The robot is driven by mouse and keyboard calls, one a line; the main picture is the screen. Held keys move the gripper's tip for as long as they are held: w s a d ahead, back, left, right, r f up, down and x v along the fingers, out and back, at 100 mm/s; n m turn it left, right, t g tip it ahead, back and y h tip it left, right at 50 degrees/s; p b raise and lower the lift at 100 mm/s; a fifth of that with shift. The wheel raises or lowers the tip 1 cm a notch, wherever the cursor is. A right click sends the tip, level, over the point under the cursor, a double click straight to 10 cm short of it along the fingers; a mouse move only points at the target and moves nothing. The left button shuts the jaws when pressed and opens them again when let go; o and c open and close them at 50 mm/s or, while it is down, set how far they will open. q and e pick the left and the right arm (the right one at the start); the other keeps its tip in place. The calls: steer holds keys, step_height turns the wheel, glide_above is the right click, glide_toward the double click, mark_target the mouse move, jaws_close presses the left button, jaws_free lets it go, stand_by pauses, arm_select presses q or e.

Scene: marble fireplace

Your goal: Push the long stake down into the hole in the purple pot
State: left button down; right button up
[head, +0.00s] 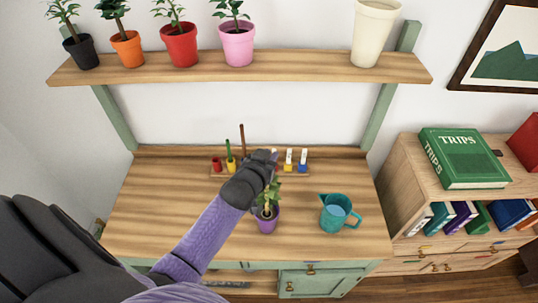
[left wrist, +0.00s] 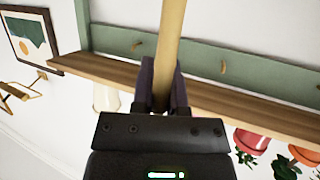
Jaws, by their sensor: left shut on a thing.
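My left gripper (head: 268,158) is above and behind the purple pot (head: 267,224), which stands near the front of the wooden table and holds a small leafy plant (head: 268,194). In the left wrist view, the gripper's fingers (left wrist: 163,92) are shut on a long light wooden stake (left wrist: 170,40), which runs out of the top of the picture. In the head view the held stake is mostly hidden by the gripper, and I cannot tell where its lower end is. The pot's hole cannot be made out. My right gripper is not in view.
A teal watering can (head: 337,214) stands right of the pot. A low rack behind the gripper holds small coloured items, including a green and yellow one (head: 230,158). A shelf (head: 300,68) with several potted plants hangs above. The table's left side is clear.

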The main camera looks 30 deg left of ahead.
arm_select(q)
steer(key=shift+f, duration=0.2)
steer(key=shift+f+b, duration=0.35)
steer(key=shift+f, duration=0.2)
steer(key=shift+f+b, duration=0.4)
steer(key=shift+f, duration=0.3)
steer(key=shift+f+b, duration=0.35)
steer(key=shift+b, duration=0.05)
steer(key=c, duration=0.6)
jaws_free()
steer(key=shift+o, duration=0.2)
steer(key=p+v, duration=0.2)
steer(key=v, duration=0.8)
